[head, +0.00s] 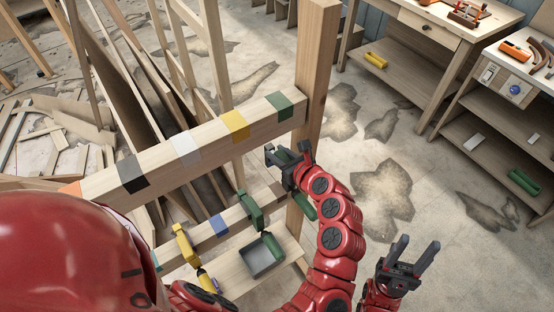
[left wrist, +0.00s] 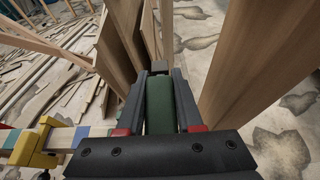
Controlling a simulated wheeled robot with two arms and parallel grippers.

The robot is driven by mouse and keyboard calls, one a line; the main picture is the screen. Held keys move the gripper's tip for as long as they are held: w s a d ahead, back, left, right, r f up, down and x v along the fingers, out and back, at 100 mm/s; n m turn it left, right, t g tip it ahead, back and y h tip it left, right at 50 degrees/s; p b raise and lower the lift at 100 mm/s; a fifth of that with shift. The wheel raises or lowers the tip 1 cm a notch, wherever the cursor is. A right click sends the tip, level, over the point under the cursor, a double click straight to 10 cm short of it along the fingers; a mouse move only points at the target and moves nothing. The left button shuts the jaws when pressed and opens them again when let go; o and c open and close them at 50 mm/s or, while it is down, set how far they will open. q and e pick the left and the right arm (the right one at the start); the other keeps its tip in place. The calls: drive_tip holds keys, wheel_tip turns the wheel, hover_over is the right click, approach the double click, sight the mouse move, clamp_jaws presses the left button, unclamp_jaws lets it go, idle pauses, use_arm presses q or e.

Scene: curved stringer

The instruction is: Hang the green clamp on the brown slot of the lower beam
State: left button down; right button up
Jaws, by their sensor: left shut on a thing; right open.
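My left gripper (head: 290,160) is shut on a green clamp (left wrist: 160,105), near the post at the right end of the beams. In the head view part of the held green clamp (head: 305,207) shows below the gripper. The lower beam (head: 185,244) runs under the upper one. A second green piece (head: 252,212), clamp-shaped, is on the lower beam to the left of my gripper. My right gripper (head: 408,262) is open and empty, at lower right over the floor.
The upper beam (head: 205,148) carries several coloured bands and joins an upright post (head: 316,75). A yellow clamp (head: 185,245) hangs on the lower beam left of a blue band (head: 218,224). A grey tray (head: 262,256) sits below. Workbenches (head: 440,30) stand at right. Floor between is clear.

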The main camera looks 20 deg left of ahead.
sight(272, 164)
use_arm(q)
drive_tip(key=b, duration=0.3)
drive_tip(key=shift+d+f, duration=0.2)
wheel_tip(272, 164, down, 4)
drive_tip(key=shift+w+a+f+b, duration=0.1)
drive_tip(key=shift+w+a+b, duration=0.05)
drive_tip(key=shift+b, duration=0.2)
drive_tip(key=shift+f, duration=0.3)
drive_tip(key=shift+f, duration=0.1)
wheel_tip(272, 164, down, 2)
drive_tip(key=b, duration=0.4)
drive_tip(key=shift+f, duration=0.1)
